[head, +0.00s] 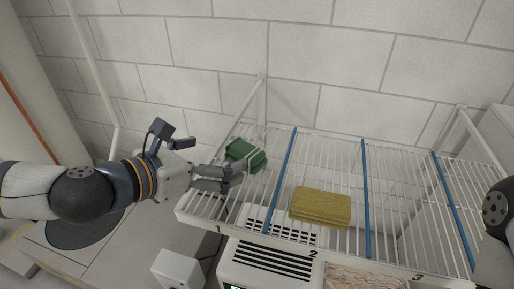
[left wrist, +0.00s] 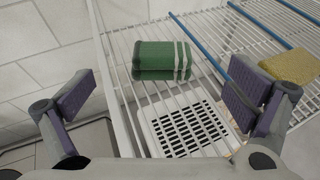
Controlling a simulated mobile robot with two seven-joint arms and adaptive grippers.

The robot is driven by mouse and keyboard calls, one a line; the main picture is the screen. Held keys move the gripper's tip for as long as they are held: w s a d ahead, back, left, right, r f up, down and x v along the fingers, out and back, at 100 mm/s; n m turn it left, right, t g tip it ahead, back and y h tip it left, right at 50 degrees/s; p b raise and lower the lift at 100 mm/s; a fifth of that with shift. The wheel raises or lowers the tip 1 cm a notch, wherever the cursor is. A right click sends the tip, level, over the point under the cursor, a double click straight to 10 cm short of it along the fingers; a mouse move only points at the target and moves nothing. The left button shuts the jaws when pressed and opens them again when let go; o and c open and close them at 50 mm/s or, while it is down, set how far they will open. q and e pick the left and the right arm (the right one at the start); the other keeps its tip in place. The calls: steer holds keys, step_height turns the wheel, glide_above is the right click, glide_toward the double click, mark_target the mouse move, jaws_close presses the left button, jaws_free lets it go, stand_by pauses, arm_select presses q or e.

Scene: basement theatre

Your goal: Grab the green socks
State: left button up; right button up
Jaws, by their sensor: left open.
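The green socks (head: 245,154) are a folded bundle with pale stripes at one end. They lie on the white wire shelf (head: 198,217), in the leftmost section, left of the first blue divider. In the left wrist view the green socks (left wrist: 161,61) lie ahead of the fingers, between them in the picture. My left gripper (head: 228,178) is open and empty, just in front of the socks. Its purple-padded fingers spread wide in the left wrist view (left wrist: 162,98). My right gripper is not in view; only part of my right arm shows at the right edge.
A yellow folded cloth bundle (head: 320,206) lies in the middle section; it also shows in the left wrist view (left wrist: 290,66). Blue dividers (head: 281,180) split the shelf. A white vented appliance (head: 262,262) stands below. A white block wall (head: 300,45) stands behind.

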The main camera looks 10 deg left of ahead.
mark_target(239, 153)
arm_select(q)
steer(key=x, duration=0.5)
steer(key=f+x, duration=0.1)
steer(key=x, duration=0.4)
steer(key=shift+s+f, duration=0.1)
steer(key=shift+s, duration=0.05)
steer(key=c, duration=1.2)
